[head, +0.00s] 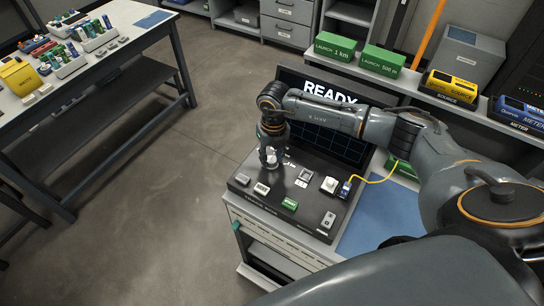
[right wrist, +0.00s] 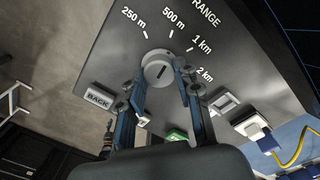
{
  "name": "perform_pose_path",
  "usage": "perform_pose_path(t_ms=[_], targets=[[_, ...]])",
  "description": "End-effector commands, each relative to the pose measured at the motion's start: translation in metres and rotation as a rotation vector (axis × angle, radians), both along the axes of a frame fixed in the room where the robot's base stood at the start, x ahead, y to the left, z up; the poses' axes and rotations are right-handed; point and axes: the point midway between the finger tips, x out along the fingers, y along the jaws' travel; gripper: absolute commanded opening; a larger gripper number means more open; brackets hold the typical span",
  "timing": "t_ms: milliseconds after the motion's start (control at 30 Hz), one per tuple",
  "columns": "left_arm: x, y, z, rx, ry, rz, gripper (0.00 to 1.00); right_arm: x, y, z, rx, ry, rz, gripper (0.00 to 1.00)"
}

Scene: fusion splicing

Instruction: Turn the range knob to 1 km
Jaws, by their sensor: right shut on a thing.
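The range knob (right wrist: 156,72) is a round, light grey dial with a dark pointer line, on the dark sloping panel of the instrument (head: 260,196). Around it are the labels 250 m, 500 m, 1 km (right wrist: 202,45) and 2 km. The pointer line leans up and right, roughly toward the 500 m to 1 km side; its exact setting is hard to tell. My right gripper (head: 270,160) reaches down over the panel and hides the knob in the head view. In the right wrist view its fingers (right wrist: 163,82) are shut on the knob's sides. My left gripper is not in view.
The screen (head: 325,118) behind the panel reads READY. A BACK button (right wrist: 98,98) and other buttons lie close to the knob. A yellow cable (head: 378,180) plugs in at the panel's right. Green launch boxes (head: 335,47) stand on the shelf behind.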

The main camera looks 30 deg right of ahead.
Motion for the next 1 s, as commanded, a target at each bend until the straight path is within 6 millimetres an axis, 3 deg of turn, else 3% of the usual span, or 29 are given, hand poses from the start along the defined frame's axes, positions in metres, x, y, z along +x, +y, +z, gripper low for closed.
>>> perform_pose_path(t_ms=[500,1000], targets=[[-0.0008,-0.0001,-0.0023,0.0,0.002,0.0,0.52,0.0008,0.0007,0.0006,0.001,-0.003,-0.403,0.01],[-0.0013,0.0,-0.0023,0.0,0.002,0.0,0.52,0.0011,0.0007,0.0011,0.001,-0.003,-0.524,0.01]])
